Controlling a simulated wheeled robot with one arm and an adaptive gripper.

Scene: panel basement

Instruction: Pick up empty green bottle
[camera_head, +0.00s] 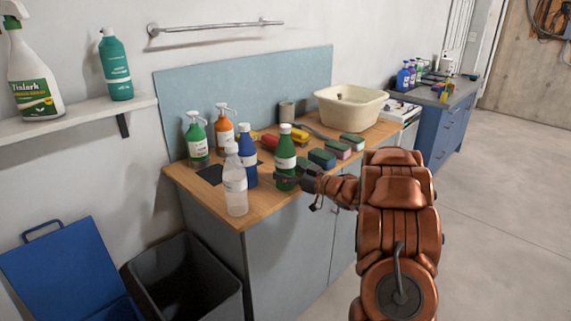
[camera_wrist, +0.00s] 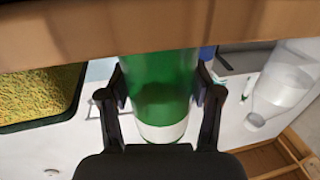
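The green bottle (camera_head: 286,162) has a dark cap and a white label and stands upright near the front edge of the wooden counter. Whether it is empty cannot be told. My gripper (camera_head: 296,178) reaches it from the right, at its lower part. In the wrist view my gripper (camera_wrist: 160,92) has one finger on each side of the green bottle (camera_wrist: 160,75). Both pads appear to touch its sides, with no clear gap. The counter edge hides part of the bottle there.
A clear bottle (camera_head: 236,184), a blue bottle (camera_head: 247,158), a green spray bottle (camera_head: 196,143) and an orange one (camera_head: 224,128) stand to the left. Several sponges (camera_head: 322,158) lie to the right. A cream basin (camera_head: 350,108) stands behind. A black bin (camera_head: 185,285) is below left.

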